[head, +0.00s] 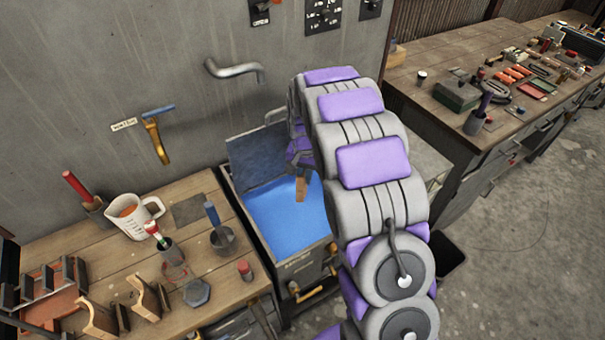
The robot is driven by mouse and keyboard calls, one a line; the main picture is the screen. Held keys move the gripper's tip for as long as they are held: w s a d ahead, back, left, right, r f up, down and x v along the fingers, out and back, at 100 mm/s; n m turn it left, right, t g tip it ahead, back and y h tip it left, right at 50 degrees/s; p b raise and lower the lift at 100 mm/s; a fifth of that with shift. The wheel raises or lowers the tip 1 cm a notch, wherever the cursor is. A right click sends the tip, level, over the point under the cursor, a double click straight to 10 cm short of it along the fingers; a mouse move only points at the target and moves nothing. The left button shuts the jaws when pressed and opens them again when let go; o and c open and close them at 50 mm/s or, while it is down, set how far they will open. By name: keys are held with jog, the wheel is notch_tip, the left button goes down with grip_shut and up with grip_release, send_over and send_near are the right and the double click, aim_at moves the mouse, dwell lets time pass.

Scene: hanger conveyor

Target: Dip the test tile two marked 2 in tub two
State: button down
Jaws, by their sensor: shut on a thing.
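A dark tub (233,208) filled with bright blue liquid stands in the middle, beside the wooden bench. Its dark lid or back panel is raised behind the liquid. My arm reaches over its right side from the front, hiding part of the tub. My gripper (301,162) points down over the tub, partly hidden by my arm. It is shut on a narrow brown piece, the test tile (300,189), which hangs upright against the blue. I cannot tell whether its lower end touches the liquid. No number is readable on the tile or tub.
The left bench (105,262) carries a white measuring jug (133,214), tool cups, wooden holders and a rack. A curved pipe (233,70) and a brass valve (156,140) are on the wall behind. A cluttered workbench (445,65) stands at right, with open floor before it.

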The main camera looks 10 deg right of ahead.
aim_at(304, 192)
jog(key=shift+f, duration=0.65)
jog(key=shift+a+f+b, duration=0.15)
jog(key=shift+f+b, duration=0.6)
jog(key=shift+f, duration=2.55)
jog(key=shift+a+f, duration=0.1)
jog(key=shift+f, duration=2.7)
jog(key=shift+f, duration=0.1)
notch_tip(304, 192, down, 5)
